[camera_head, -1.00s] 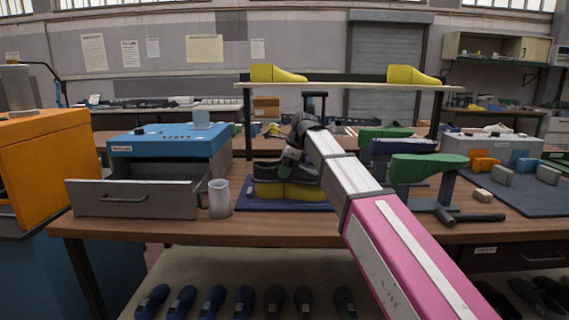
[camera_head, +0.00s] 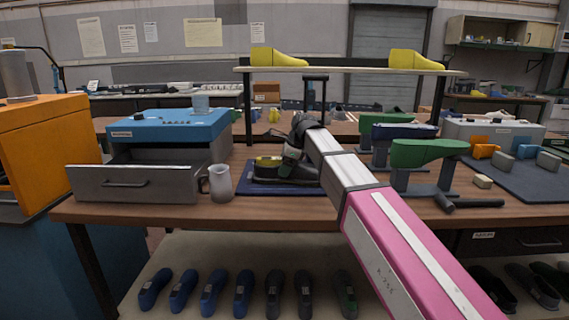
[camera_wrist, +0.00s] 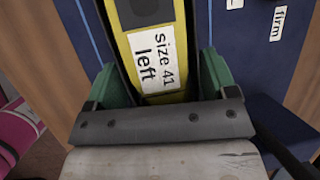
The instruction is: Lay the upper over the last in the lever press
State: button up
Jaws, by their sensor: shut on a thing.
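The dark upper (camera_head: 297,174) sits low around the yellow last (camera_head: 268,162) on the lever press's blue base (camera_head: 250,189). Yellow shows through the upper's opening. In the wrist view the last (camera_wrist: 160,85) bears a label reading "size 41 left", with dark strips of the upper along its sides. My gripper (camera_head: 291,160) is shut on the upper, its green fingers (camera_wrist: 163,85) on either side. The press's dark upright with a crossbar (camera_head: 316,85) stands behind my arm. My arm hides part of the press, and I cannot tell whether the upper is fully seated.
A grey jug (camera_head: 220,183) stands left of the press, beside an open drawer (camera_head: 135,183) under a blue-topped unit. Green lasts on stands (camera_head: 428,152) are at the right. A shelf (camera_head: 350,69) with two yellow lasts spans behind. The front table strip is clear.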

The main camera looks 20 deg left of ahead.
jog(key=shift+f, duration=0.65)
dwell(1.2)
jog(key=o, duration=0.9)
jog(key=shift+r, duration=0.1)
jog(key=v, duration=1)
jog(key=shift+d+r, duration=0.15)
jog(key=shift+r, duration=0.15)
